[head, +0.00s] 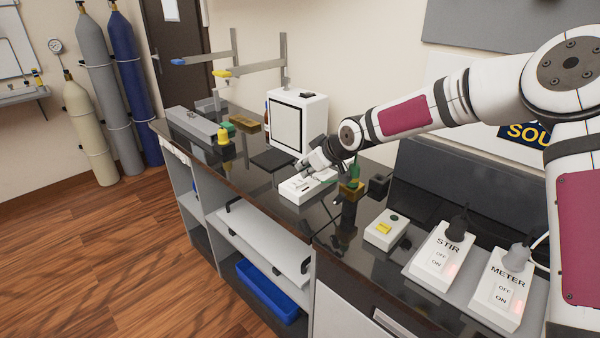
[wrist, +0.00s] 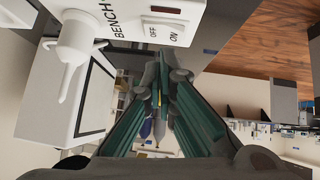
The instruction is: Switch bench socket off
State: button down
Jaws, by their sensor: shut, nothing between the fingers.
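The bench socket (head: 300,190) is a white block on the dark bench top, in the middle of the head view. In the wrist view the socket (wrist: 135,20) fills the top edge, with BENCH lettering, a rocker switch (wrist: 163,33) marked OFF and ON, and a dark red lamp window. A white plug (wrist: 78,42) sits at its left end. My gripper (head: 310,168) is over the socket in the head view and hides part of it. In the wrist view my gripper (wrist: 158,75) is shut and empty, its fingertips close to the rocker; contact cannot be told.
A white box (head: 297,120) with a dark-framed panel stands behind the socket. A green-and-brass item (head: 351,185) is just right of it. A white block with a yellow button (head: 384,228), the STIR socket (head: 443,256) and the METER socket (head: 500,286) are further right.

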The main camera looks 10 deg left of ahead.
jog(key=v, duration=0.7)
jog(key=shift+s+d+r, duration=0.2)
jog(key=shift+r, duration=0.05)
jog(key=s+d+r+m+g+h, duration=0.1)
jog(key=s+d+r+m+h, duration=0.25)
jog(key=s+d, duration=0.6)
jog(key=s+d+r+m+g+h, duration=0.15)
jog(key=s+d+r+h, duration=0.4)
jog(key=s, duration=0.75)
jog(key=s+d+m+y, duration=0.1)
jog(key=s+d+m, duration=0.2)
jog(key=s, duration=0.7)
jog(key=s+d+m+y, duration=0.1)
jog(key=s+d+m, duration=0.2)
jog(key=s, duration=0.6)
jog(key=shift+s+d+f+y, duration=0.25)
jog(key=shift+s+d+y, duration=0.05)
jog(key=shift+s+d, duration=0.1)
jog(key=c, duration=2.3)
grip_release()
